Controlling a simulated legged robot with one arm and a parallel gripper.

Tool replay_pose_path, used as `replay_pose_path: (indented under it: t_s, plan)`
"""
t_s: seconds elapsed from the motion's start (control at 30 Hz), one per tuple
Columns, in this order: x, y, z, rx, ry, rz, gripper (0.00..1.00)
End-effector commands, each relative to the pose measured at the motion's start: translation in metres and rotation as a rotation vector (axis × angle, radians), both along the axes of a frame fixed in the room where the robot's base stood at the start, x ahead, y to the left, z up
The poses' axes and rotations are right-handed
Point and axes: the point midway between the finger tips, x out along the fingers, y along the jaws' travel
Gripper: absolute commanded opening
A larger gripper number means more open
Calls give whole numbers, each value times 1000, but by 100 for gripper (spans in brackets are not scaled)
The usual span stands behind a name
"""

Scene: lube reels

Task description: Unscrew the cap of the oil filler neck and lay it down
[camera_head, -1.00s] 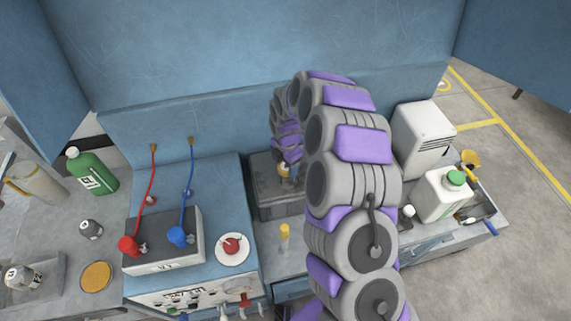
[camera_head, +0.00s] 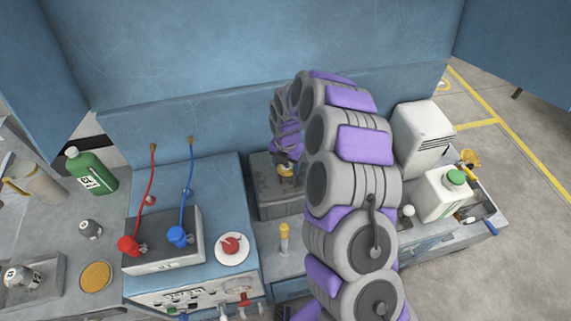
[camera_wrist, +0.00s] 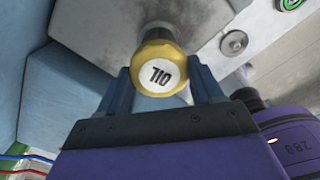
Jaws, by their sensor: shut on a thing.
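The oil filler cap (camera_wrist: 160,72) is yellow with a round white face marked OIL, seen upside down in the wrist view. My gripper (camera_wrist: 161,82) has a dark finger on each side of the cap and is shut on it. In the head view the cap (camera_head: 285,171) is a small yellow spot at the end of my arm, over a dark grey block (camera_head: 275,201). My arm partly covers this block.
A small yellow-topped post (camera_head: 284,234) stands on the bench in front of the block. To the left is a white dish with a red item (camera_head: 232,247) and a box with red and blue connectors (camera_head: 165,252). A white jug with a green cap (camera_head: 442,196) stands right.

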Motion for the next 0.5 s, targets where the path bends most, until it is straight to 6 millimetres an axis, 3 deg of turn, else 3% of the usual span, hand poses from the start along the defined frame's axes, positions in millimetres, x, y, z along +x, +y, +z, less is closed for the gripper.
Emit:
replay_pose_path:
  t_s: [0.17, 0.5]
  plan:
    - [-4, -2, -5, -4, 14, 22, 36]
    - [-4, -3, -6, -2, 16, 390, 36]
